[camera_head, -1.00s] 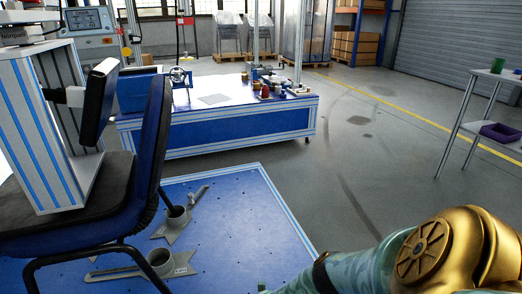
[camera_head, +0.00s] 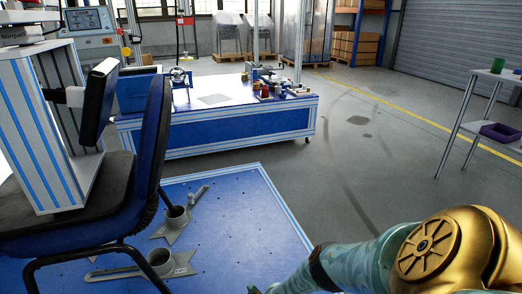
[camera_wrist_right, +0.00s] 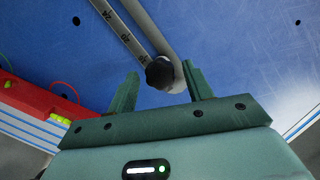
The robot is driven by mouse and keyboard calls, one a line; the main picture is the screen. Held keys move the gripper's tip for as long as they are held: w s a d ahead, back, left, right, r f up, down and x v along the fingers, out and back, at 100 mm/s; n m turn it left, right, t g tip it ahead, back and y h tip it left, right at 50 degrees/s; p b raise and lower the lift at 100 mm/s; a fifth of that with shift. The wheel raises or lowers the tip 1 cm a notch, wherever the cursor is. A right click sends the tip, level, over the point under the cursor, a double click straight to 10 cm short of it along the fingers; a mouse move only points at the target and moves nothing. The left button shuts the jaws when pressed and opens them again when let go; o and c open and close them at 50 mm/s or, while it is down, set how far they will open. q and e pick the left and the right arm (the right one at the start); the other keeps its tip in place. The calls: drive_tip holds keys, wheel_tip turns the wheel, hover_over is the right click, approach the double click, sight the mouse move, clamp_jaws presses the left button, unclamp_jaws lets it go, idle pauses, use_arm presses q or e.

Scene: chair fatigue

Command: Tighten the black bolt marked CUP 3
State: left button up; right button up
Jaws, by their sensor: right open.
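A black bolt with a knobbed head (camera_wrist_right: 159,73) shows in the right wrist view, at the rounded end of a grey slotted bar (camera_wrist_right: 137,22) with small dark marks. The bar lies over a blue plate. My right gripper (camera_wrist_right: 160,69) is open, with one green finger on each side of the bolt. I cannot tell whether the fingers touch it. No readable CUP 3 mark shows by the bolt. In the head view, grey cup-shaped clamps (camera_head: 160,262) stand on the blue plate; a small label on the nearer one is too small to read. My left gripper is not in view.
A blue chair (camera_head: 150,140) stands on the plate (camera_head: 235,215) at the left. A red object (camera_wrist_right: 35,97) lies at the plate's edge in the wrist view. A blue-sided bench (camera_head: 225,134) stands behind, a grey side table (camera_head: 484,128) at the right. The floor between is clear.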

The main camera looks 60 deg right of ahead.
drive_tip(key=c, duration=0.9)
drive_tip(key=shift+a+r+m+h+p, duration=0.15)
drive_tip(key=shift+m+p, duration=0.15)
drive_tip(key=shift+m, duration=0.25)
drive_tip(key=shift+r+m+h+p, duration=0.15)
drive_tip(key=shift+m+p, duration=0.1)
drive_tip(key=shift+m, duration=0.3)
drive_tip(key=shift+c, duration=0.2)
drive_tip(key=shift+f+m, duration=0.3)
drive_tip(key=shift+m, duration=0.5)
drive_tip(key=shift+w+a+r+m+h, duration=0.1)
drive_tip(key=shift+m+h, duration=0.3)
drive_tip(key=shift+m, duration=0.6)
drive_tip(key=shift+m+g+p, duration=0.3)
drive_tip(key=shift+m, duration=0.7)
